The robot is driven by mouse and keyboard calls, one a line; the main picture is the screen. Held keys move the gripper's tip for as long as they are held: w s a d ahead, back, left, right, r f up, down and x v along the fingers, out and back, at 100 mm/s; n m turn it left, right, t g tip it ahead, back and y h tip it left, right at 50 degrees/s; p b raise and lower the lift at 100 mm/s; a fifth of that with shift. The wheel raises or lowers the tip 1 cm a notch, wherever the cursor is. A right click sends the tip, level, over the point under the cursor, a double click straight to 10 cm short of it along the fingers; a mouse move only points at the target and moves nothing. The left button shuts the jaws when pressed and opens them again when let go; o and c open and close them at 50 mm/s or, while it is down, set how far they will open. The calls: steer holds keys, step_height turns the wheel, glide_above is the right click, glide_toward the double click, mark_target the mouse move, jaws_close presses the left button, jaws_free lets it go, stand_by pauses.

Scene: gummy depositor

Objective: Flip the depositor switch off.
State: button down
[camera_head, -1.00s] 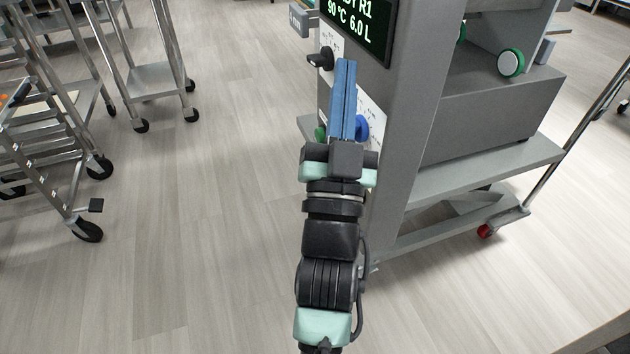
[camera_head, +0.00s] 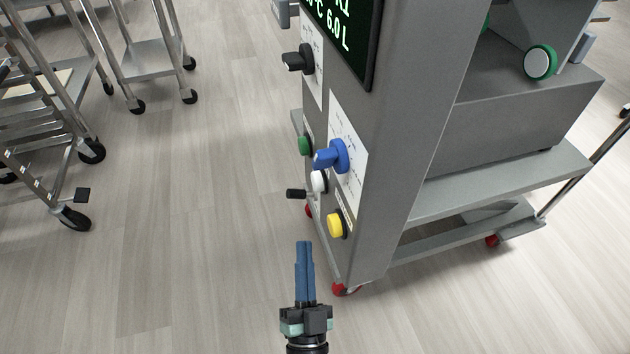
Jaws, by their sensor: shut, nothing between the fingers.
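The grey depositor (camera_head: 415,130) stands right of centre, its control panel facing left. A black rotary switch (camera_head: 301,60) sits high on the panel, below and left of the lit display (camera_head: 343,38). A blue rotary knob (camera_head: 333,156) is on a white label lower down. Around it are a green button (camera_head: 305,145), a white button (camera_head: 319,181), a yellow button (camera_head: 336,224) and a small black lever (camera_head: 297,194). Label text is too small to read. My gripper (camera_head: 304,244), with blue fingers, is shut and empty, in front of the panel's lower part and touching nothing.
Metal rack carts on black wheels (camera_head: 45,130) and (camera_head: 150,60) stand at the left. The depositor's lower shelf (camera_head: 500,185) and red-wheeled base extend to the right. The floor between the carts and the depositor is clear.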

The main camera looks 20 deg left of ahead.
mark_target(295, 197)
steer(key=shift+s, duration=0.15)
steer(key=b+x, duration=0.1)
steer(key=x, duration=0.9)
steer(key=shift+b, duration=0.3)
steer(key=shift+s+a+f+n+g+y+b, duration=0.1)
steer(key=shift+f+n+g+y+b, duration=0.1)
steer(key=shift+n+y+b, duration=0.65)
steer(key=shift+s+a+f+n+g+y+b, duration=0.15)
steer(key=shift+n+y+b, duration=0.3)
steer(key=shift+n, duration=0.7)
steer(key=shift+a+f+n+g+y+b, duration=0.1)
steer(key=shift+f+n+g+y+b, duration=0.2)
steer(key=shift+n+y, duration=0.5)
steer(key=shift+f+n+g+y+b, duration=0.25)
steer(key=shift+n+y, duration=0.15)
steer(key=shift+n, duration=0.7)
steer(key=shift+a+f+b, duration=0.1)
steer(key=shift+f+b, duration=0.2)
steer(key=shift+f, duration=0.2)
steer(key=shift+s, duration=0.1)
steer(key=p+v, duration=0.1)
steer(key=v, duration=1.2)
steer(key=shift+p, duration=0.4)
